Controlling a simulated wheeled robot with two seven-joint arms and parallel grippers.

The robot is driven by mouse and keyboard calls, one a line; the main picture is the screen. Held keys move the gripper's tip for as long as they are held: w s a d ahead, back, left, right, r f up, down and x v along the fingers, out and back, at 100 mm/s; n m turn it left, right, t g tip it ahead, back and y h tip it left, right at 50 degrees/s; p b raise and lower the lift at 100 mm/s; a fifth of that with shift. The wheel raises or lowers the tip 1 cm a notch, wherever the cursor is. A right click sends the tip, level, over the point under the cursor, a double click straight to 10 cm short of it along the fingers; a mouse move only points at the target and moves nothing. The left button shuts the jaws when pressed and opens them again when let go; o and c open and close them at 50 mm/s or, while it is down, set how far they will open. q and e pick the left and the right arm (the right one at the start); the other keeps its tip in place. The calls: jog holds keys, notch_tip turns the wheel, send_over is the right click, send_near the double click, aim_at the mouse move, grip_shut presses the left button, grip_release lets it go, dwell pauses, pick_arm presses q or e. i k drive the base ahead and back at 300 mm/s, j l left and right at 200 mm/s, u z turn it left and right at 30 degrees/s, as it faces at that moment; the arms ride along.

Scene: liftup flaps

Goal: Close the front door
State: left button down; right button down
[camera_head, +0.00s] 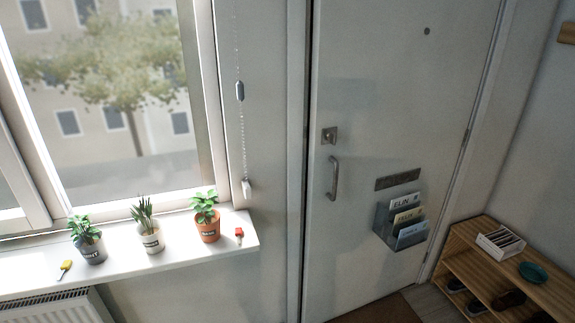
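The white front door (385,90) stands upright in the middle right of the head view, with a peephole near its top. A dark narrow strip runs down its left edge beside the frame (297,130); I cannot tell whether the door is slightly ajar or flush. A metal pull handle (333,178) sits near the left edge, below a square lock (329,135). A mail slot (397,180) and a letter holder with envelopes (401,222) are on the door's lower part. Neither of my grippers is in view.
A wooden shoe rack (462,243) stands right of the door, with a box and a teal dish on top. A window sill (170,260) with potted plants is at left, above a radiator (55,306). A brown mat (378,309) lies at the door's foot.

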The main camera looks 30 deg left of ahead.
aim_at(397, 83)
jog(key=i+j+u, duration=0.3)
jog(key=u, duration=0.2)
jog(key=i+j+u, duration=0.1)
jog(key=i+u, duration=0.35)
jog(key=i, duration=0.35)
